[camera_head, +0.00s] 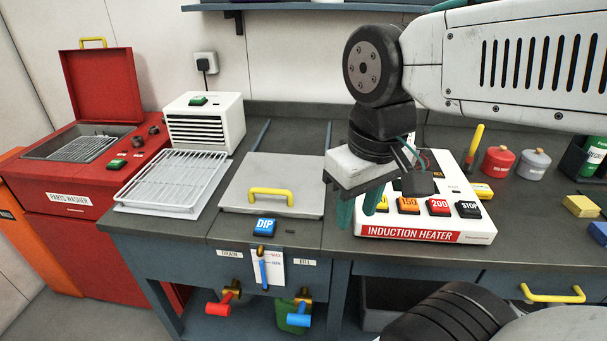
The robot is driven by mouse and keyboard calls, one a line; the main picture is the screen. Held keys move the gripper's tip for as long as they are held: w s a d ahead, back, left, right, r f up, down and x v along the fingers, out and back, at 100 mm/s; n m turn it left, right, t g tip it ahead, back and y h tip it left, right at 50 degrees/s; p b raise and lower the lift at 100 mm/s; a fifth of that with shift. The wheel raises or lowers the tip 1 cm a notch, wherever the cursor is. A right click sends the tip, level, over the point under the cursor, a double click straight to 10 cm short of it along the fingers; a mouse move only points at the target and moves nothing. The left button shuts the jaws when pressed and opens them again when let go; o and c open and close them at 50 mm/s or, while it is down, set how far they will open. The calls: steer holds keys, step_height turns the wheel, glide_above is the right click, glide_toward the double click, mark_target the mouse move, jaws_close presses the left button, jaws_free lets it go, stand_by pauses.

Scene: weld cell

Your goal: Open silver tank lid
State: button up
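The silver tank lid (308,178) lies flat and closed in the bench top at the middle of the view. Its yellow handle (271,192) stands up from its front half. A blue DIP button (264,227) is just in front of the lid. My gripper (358,209) hangs to the right of the lid, in front of the induction heater, pointing down. Its two teal fingers are apart with nothing seen between them. It is not touching the yellow handle.
The induction heater (410,235) stands right of the lid, partly behind my gripper. A white wire rack (172,182) lies to the left, with a white vented box (205,125) behind it. The red parts washer (75,200) stands open at far left. Red and blue valve handles (221,308) stick out below.

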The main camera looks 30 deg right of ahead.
steer(key=w+r+n+g, duration=0.15)
steer(key=w+n, duration=0.35)
steer(key=w, duration=1.1)
steer(key=w+f+n+g+y, duration=0.15)
steer(key=w+f+n, duration=0.5)
steer(key=w, duration=0.75)
steer(key=shift+m, duration=0.65)
steer(key=x, duration=0.8)
steer(key=shift+a+f, duration=0.1)
steer(key=shift+f, duration=0.35)
jaws_close()
